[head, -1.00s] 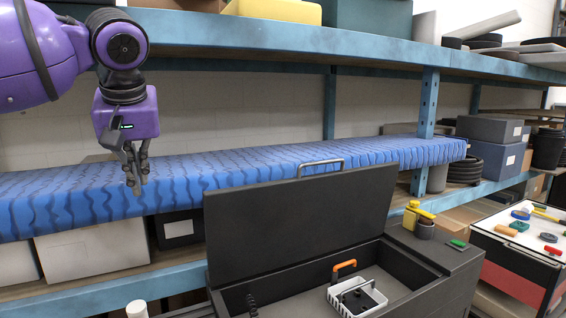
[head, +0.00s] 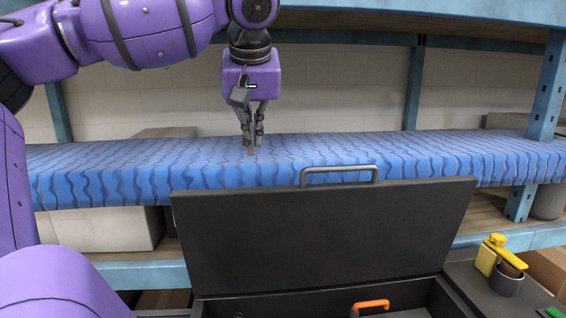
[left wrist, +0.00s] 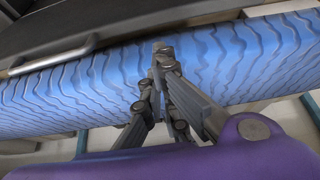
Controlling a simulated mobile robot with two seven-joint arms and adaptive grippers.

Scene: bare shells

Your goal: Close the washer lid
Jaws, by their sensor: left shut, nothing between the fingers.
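The dark grey lid (head: 320,235) stands open, raised at the back of the dark box-like washer (head: 440,300). A metal bar handle (head: 340,172) sits on the lid's top edge; it also shows in the left wrist view (left wrist: 55,56). My right gripper is not in view.
The blue wavy-patterned cover (head: 110,180) lies along a shelf behind the lid. A blue shelf beam (head: 400,22) runs above my left arm. A yellow object (head: 497,252) and a grey cup (head: 507,280) stand right of the opening. An orange handle (head: 371,305) shows inside.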

